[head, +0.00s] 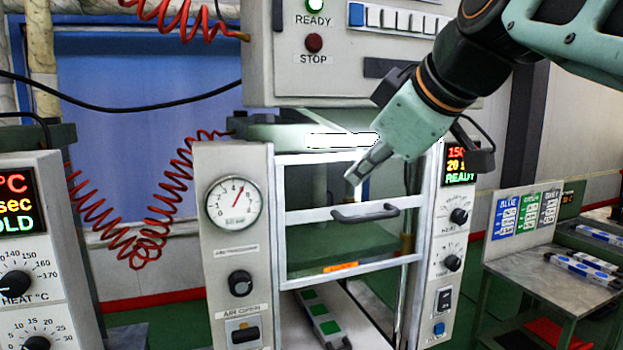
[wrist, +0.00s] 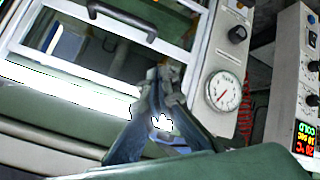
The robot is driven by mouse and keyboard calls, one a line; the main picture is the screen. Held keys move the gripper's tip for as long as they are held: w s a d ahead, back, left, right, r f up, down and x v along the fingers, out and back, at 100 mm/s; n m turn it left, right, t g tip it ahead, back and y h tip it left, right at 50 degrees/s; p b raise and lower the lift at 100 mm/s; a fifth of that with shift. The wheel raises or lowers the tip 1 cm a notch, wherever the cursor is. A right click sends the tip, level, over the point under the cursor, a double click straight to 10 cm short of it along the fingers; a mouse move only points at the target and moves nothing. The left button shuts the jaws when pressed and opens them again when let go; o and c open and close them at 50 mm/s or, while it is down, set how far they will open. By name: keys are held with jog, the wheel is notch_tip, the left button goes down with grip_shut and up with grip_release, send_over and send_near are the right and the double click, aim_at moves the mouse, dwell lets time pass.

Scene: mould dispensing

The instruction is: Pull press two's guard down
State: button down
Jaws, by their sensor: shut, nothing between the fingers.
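The press in the middle of the head view has a guard (head: 310,218), a clear panel in a light metal frame. It covers the upper part of the opening, with an open gap under its lower edge. A dark bar handle (head: 365,213) crosses its middle rail; the handle also shows at the top of the wrist view (wrist: 122,20). My gripper (head: 354,178) is shut and empty, pointing down and left in front of the guard, its tips just above the handle in the picture. In the wrist view its fingertips (wrist: 160,82) appear apart from the handle. Exact depth is unclear.
A pressure gauge (head: 235,201) sits on the press's left column. A grey mould with green patches (head: 320,319) lies below the guard. Another press panel (head: 40,260) stands at left. A side table (head: 540,270) with coloured cards stands at right. Red coiled hoses hang at left.

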jog(key=w+f, duration=0.6)
jog(key=f, duration=0.2)
jog(key=shift+w+a+p, duration=0.3)
jog(key=shift+w+a, duration=0.1)
jog(key=shift+f, duration=0.15)
notch_tip(320, 180, down, 27)
jog(key=b, duration=2.6)
jog(key=shift+s, duration=0.1)
